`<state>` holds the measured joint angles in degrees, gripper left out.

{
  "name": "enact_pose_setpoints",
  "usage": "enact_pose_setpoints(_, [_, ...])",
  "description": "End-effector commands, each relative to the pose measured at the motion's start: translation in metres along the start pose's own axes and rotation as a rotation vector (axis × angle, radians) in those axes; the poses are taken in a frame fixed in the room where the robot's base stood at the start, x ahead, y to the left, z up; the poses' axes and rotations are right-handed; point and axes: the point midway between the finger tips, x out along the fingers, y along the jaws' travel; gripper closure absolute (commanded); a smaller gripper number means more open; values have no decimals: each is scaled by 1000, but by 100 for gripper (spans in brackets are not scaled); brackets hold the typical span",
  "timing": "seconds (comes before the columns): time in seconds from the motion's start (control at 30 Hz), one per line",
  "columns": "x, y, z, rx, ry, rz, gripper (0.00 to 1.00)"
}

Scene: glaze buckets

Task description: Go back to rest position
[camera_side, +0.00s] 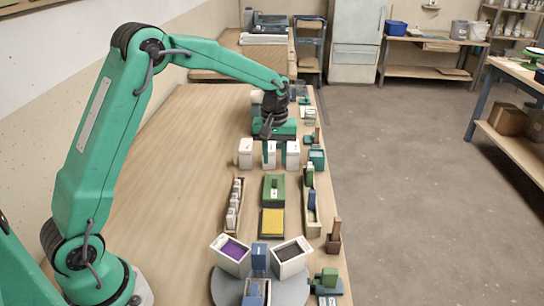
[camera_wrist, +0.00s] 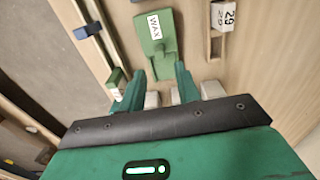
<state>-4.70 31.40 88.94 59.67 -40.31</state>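Three white buckets stand in a row across the table in the side view: a left one (camera_side: 245,153), a middle one (camera_side: 269,155) and a right one (camera_side: 293,154). My gripper (camera_side: 274,155) points down over this row, its green fingers showing on either side of the middle bucket. Parts of white buckets (camera_wrist: 212,90) show beside the fingers, mostly hidden by the gripper body. I cannot tell how far the fingers reach down around the middle bucket.
A green WAX-labelled piece (camera_wrist: 155,35) lies ahead of the fingers. In the side view a yellow block (camera_side: 272,222), a rack of small white pieces (camera_side: 234,205) and open containers with purple (camera_side: 232,252) and dark contents (camera_side: 291,256) stand nearer. The table's left side is clear.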

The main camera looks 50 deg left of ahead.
Motion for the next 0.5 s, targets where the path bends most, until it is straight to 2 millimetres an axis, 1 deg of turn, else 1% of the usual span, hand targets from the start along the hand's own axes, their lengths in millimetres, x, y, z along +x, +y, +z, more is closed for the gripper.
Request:
enact_pose_setpoints(0.3, [-3, -1, 2, 6, 3, 3, 67])
enact_pose_setpoints(0.37, [-6, -2, 3, 13, 7, 6, 67])
enact_pose_setpoints(0.5, [-22, -6, 11, 43, 24, 20, 67])
